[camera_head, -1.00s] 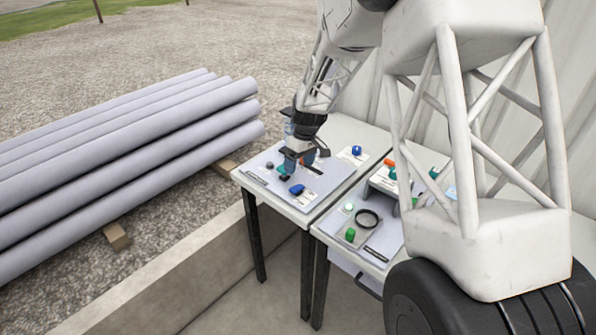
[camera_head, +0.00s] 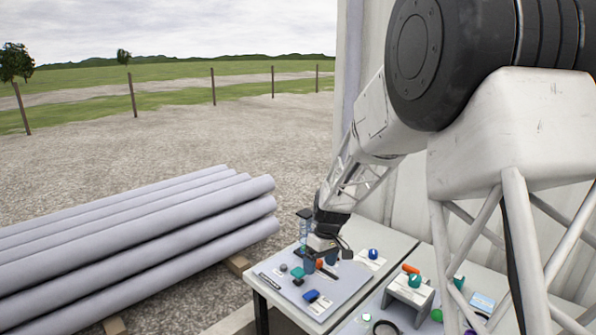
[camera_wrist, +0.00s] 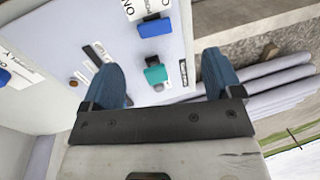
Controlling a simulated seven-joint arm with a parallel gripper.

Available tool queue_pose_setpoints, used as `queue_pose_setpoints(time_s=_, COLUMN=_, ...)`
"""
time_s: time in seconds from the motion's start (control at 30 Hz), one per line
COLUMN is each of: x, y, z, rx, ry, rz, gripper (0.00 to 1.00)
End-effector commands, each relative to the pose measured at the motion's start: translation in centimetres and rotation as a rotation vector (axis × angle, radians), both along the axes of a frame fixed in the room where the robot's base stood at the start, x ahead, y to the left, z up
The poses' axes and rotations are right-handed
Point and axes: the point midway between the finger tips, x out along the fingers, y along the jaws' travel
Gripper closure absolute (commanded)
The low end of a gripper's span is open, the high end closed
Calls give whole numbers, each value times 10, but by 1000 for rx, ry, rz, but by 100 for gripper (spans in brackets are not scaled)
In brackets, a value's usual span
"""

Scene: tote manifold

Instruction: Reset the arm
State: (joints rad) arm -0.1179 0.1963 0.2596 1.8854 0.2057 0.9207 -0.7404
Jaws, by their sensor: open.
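My gripper (camera_head: 318,264) is above the left table's grey board (camera_head: 337,292) in the head view. In the wrist view its two blue fingers (camera_wrist: 168,84) are spread wide, with nothing held between them. Beyond the fingers, a teal piece (camera_wrist: 155,74) with a dark part sits on the board, and a blue block (camera_wrist: 154,28) lies farther up. In the head view the teal piece (camera_head: 298,272) is left of the gripper and the blue block (camera_head: 311,296) is below it. My arm reaches down from the upper right.
A second table on the right holds a small raised stand (camera_head: 410,290), an orange piece (camera_head: 410,269) and a black ring (camera_head: 386,328). Grey pipes (camera_head: 140,245) are stacked left. A wall is behind the tables.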

Motion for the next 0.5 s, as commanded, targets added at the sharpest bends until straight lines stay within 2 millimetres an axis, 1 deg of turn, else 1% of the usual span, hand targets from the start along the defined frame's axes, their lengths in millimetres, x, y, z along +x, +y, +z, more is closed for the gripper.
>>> queue_pose_setpoints(time_s=0.03, x=-8, y=-4, z=11, rx=-3, ry=-9, rz=-13, gripper=15)
queue_pose_setpoints(time_s=0.2, x=-36, y=-16, z=41, rx=-20, ry=-29, rz=-69, gripper=15)
queue_pose_setpoints(time_s=0.37, x=-64, y=-27, z=68, rx=-32, ry=-49, rz=-125, gripper=15)
queue_pose_setpoints(time_s=0.5, x=-90, y=-37, z=89, rx=-44, ry=-65, rz=-172, gripper=15)
